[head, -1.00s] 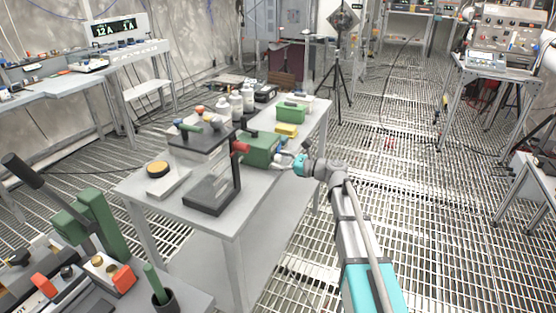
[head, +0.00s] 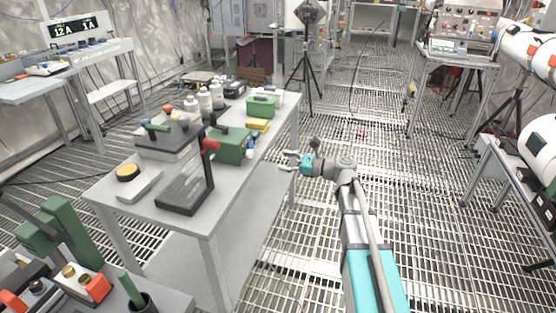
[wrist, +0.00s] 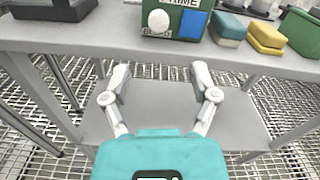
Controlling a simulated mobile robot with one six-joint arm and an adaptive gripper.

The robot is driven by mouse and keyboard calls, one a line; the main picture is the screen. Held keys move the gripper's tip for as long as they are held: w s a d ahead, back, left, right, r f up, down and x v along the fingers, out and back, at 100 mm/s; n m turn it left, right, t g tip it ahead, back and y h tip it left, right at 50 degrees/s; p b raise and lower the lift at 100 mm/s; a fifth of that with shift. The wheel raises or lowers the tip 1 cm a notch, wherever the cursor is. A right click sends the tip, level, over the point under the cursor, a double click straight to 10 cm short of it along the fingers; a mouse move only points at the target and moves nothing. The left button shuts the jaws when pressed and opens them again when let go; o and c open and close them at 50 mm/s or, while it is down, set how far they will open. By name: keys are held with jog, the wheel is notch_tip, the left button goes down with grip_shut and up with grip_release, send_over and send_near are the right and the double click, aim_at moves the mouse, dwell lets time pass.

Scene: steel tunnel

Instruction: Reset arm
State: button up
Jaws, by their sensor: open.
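My gripper (head: 287,161) is at the right edge of the grey table (head: 222,207) in the head view, its fingers pointing left. In the wrist view my gripper (wrist: 160,85) is open with its two fingers spread apart and nothing between them. The fingers are in front of the table's edge (wrist: 150,52), with the lower shelf (wrist: 165,108) showing between and behind them. My arm reaches forward from the bottom of the head view.
The table holds a green box (head: 232,145) with a blue-and-white front, a clear-sided stand (head: 185,187), a yellow sponge (head: 257,125) and a green case (head: 261,106). A tripod (head: 306,65) stands behind. Open grating floor (head: 400,200) lies to the right.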

dwell(0.4)
jog(key=s+d+f+n+g+h, duration=0.1)
jog(key=s+f+n+g+h, duration=0.3)
jog(key=s+f+n+h, duration=0.6)
jog(key=s+d+f+n+g+h, duration=0.2)
jog(key=s+d+f+n+h, duration=0.5)
jog(key=s+d+f+n, duration=0.35)
notch_tip(320, 180, up, 28)
jog(key=s+p, duration=0.1)
jog(key=p, duration=2.5)
jog(key=shift+s, duration=0.15)
jog(key=shift+m, duration=0.25)
